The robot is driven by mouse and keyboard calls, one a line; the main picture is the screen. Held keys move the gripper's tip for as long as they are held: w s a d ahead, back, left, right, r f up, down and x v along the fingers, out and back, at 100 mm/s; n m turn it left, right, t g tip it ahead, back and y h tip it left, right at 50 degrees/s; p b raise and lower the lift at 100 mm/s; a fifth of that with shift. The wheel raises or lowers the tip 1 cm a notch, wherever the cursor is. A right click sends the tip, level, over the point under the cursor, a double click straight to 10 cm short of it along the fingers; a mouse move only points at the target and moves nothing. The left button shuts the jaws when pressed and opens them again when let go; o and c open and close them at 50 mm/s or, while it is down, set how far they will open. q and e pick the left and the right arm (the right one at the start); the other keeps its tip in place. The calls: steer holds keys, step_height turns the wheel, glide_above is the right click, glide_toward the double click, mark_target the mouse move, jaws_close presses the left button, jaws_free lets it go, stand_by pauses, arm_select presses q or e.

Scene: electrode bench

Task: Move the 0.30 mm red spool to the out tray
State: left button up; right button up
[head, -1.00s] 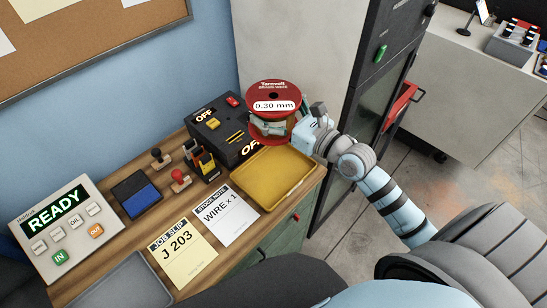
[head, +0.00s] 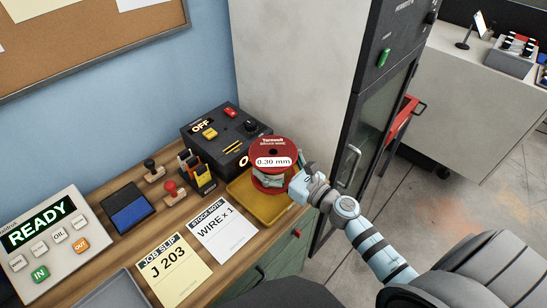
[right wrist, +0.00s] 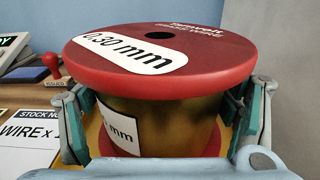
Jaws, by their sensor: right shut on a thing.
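The red spool (head: 273,146) is labelled 0.30 mm and stands upright, with a gold-brown winding between red flanges. My right gripper (head: 280,180) is shut around its middle, and in the right wrist view the fingers (right wrist: 160,125) press on both sides of the spool (right wrist: 170,75). The spool is over the yellow tray (head: 245,203) at the right of the bench; I cannot tell whether its lower flange touches the tray. A grey tray (head: 112,290) is at the front left of the bench, cut off by the frame. My left gripper is not in view.
A black power box (head: 225,130) reading OFF stands behind the yellow tray. Stock note (head: 220,232) and job slip (head: 172,268) lie left of it. Stamps, a blue pad (head: 128,212) and the READY panel (head: 45,235) are further left. A dark cabinet (head: 375,120) rises at right.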

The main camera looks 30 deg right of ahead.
step_height(320, 180, down, 3)
steer(key=shift+a+f+b, duration=0.1)
steer(key=shift+f+b, duration=0.1)
steer(key=shift+b, duration=1)
steer(key=shift+r, duration=0.1)
steer(key=o, duration=1.8)
steer(key=shift+s+f, duration=0.15)
steer(key=shift+f, duration=0.1)
steer(key=shift+o, duration=0.6)
steer(key=shift+s+r, duration=0.15)
